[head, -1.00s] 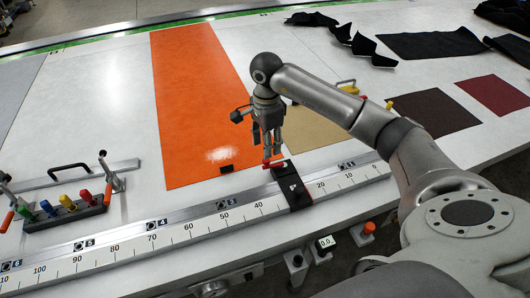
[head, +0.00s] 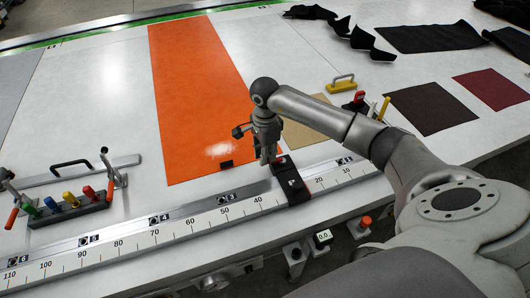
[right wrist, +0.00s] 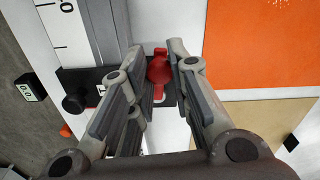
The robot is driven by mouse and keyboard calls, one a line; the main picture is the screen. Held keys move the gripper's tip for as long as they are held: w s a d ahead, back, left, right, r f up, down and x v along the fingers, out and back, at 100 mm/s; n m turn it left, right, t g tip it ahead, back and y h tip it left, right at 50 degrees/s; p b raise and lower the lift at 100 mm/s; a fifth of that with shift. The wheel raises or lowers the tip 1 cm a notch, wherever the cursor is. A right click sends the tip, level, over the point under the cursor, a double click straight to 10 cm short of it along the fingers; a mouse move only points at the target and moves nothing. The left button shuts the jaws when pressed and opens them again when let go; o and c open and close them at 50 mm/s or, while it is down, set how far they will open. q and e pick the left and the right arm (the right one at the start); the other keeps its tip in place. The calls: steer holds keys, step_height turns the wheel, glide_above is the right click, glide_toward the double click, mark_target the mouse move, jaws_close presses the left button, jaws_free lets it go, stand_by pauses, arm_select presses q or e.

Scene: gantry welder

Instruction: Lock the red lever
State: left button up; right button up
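The red lever (right wrist: 158,68) sits on a black sliding block (head: 292,184) that straddles the ruler rail. In the head view only a small red piece shows beside the fingers. My right gripper (head: 267,158) points down at the block's far end. In the right wrist view its two fingers (right wrist: 163,88) stand apart, one on each side of the red lever. I cannot tell whether they touch it. My left gripper is not in view.
The ruler rail (head: 160,236) runs along the table's near edge. A clamp rack (head: 68,214) with coloured handles stands at left. An orange sheet (head: 195,90) lies flat beyond the rail. A yellow handle (head: 342,84) is at right.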

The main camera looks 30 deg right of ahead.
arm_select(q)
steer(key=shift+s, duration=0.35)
arm_select(e)
jaws_close()
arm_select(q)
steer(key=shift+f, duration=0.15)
arm_select(e)
steer(key=shift+w, duration=0.1)
arm_select(q)
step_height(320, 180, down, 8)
steer(key=b, duration=0.8)
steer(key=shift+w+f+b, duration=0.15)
steer(key=shift+b, duration=0.15)
arm_select(e)
steer(key=w+d+m, duration=0.3)
steer(key=d+m, duration=0.2)
steer(key=m, duration=0.8)
steer(key=shift+w+r+m, duration=0.2)
steer(key=shift+w+m, duration=0.1)
steer(key=shift+w, duration=0.05)
steer(key=shift+d, duration=0.1)
steer(key=o, duration=0.7)
jaws_free()
steer(key=shift+c, duration=0.2)
steer(key=shift+o, duration=0.6)
steer(key=shift+f, duration=0.1)
